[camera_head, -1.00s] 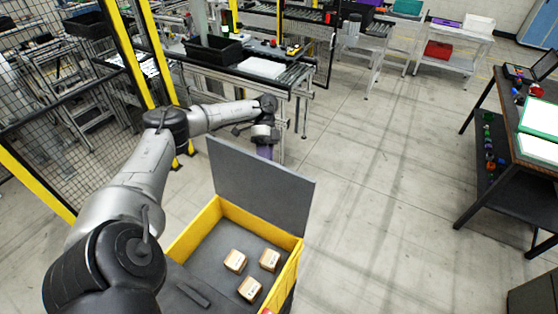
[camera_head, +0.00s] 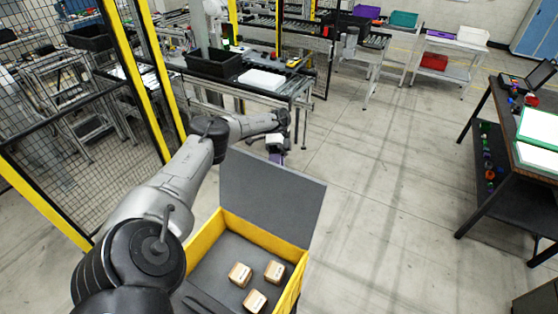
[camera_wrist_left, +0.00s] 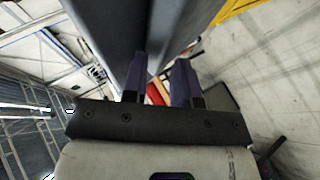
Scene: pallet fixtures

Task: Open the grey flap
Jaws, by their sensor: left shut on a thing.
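The grey flap (camera_head: 272,197) stands raised along the back edge of a yellow-walled box (camera_head: 297,284). My left gripper (camera_head: 277,157) is at the far side of the flap, near its top edge, and the flap partly hides it. In the left wrist view my left gripper's two dark purple fingers (camera_wrist_left: 160,85) are at the flap's grey panel (camera_wrist_left: 172,25). The gripper is shut on the flap, though the exact contact is hard to see. My right gripper is not in view.
Small cartons (camera_head: 240,274) lie on the box's grey floor. Yellow posts and a mesh fence (camera_head: 60,150) stand at the left. A conveyor with a black bin (camera_head: 213,62) is behind the flap. A dark table (camera_head: 500,125) is at the right. The floor between is clear.

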